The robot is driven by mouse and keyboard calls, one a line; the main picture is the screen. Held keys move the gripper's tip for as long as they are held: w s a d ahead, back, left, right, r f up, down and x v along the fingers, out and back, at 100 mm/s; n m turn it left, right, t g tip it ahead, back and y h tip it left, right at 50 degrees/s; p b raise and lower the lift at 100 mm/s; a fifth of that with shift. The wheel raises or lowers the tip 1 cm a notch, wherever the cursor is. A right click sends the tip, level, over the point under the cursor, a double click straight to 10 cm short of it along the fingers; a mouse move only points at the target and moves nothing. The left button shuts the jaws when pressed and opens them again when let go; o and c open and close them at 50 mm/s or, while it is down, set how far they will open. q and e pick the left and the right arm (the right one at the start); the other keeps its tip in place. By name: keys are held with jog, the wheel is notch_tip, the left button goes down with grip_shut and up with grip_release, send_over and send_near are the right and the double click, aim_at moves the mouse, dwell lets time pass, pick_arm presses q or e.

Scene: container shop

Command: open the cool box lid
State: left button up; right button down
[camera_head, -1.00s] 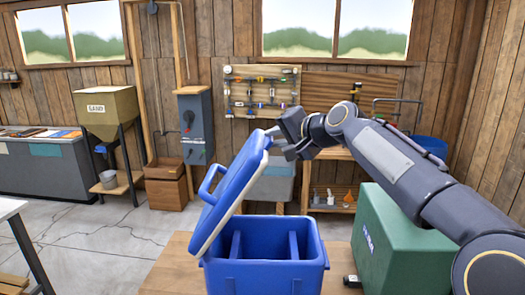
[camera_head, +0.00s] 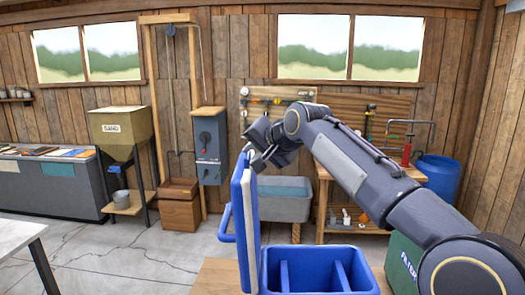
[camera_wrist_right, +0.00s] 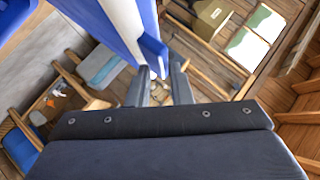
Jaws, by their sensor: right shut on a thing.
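The blue cool box (camera_head: 318,281) stands open on a wooden surface, with an inner divider showing. Its lid (camera_head: 243,218), blue with a white inner side, stands nearly upright at the box's left edge, a blue handle on its outer side. My right gripper (camera_head: 254,157) is at the lid's top edge. In the right wrist view the fingers (camera_wrist_right: 157,88) are shut on the rim of the lid (camera_wrist_right: 150,45). The exact contact is partly hidden. My left gripper is in neither view.
A green case (camera_head: 402,262) stands right of the cool box, under my right arm. A grey sink (camera_head: 285,203) and a wooden workbench stand behind. A sand hopper (camera_head: 120,128) is at the left. The floor left of the lid is clear.

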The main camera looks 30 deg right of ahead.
jog(key=shift+w+a+f, duration=0.1)
jog(key=shift+a+f, duration=0.05)
jog(key=shift+f, duration=0.3)
jog(key=c, duration=1.5)
grip_release()
jog(key=shift+s+r+b, duration=0.3)
jog(key=shift+s, duration=0.2)
jog(key=v, duration=0.3)
jog(key=b+v, duration=0.1)
jog(key=v, duration=0.3)
jog(key=shift+w+r, duration=0.1)
jog(key=shift+r, duration=0.2)
jog(key=s+a+f+n+g+y+b, duration=0.1)
jog(key=s+a+f+n+g, duration=0.1)
jog(key=s+f, duration=0.7)
jog(key=s+a+f+n+g+b, duration=0.1)
jog(key=s+a+f+n+g, duration=0.1)
jog(key=s+a+f, duration=0.3)
jog(key=s+a+f+n+g+y+b, duration=0.1)
jog(key=s+a+f+n+g, duration=0.1)
jog(key=s+f, duration=1.1)
jog(key=shift+s+a+f+n+g+y, duration=0.1)
jog(key=shift+s+a+f+n, duration=0.2)
jog(key=shift+f, duration=1.65)
jog(key=shift+w+a+f+n+g+y, duration=0.15)
jog(key=shift+f+n, duration=0.3)
jog(key=shift+f, duration=1.45)
jog(key=shift+s+a+f+n+g+y, duration=0.1)
jog(key=shift+s+a+f+n, duration=0.2)
jog(key=shift+f, duration=1.65)
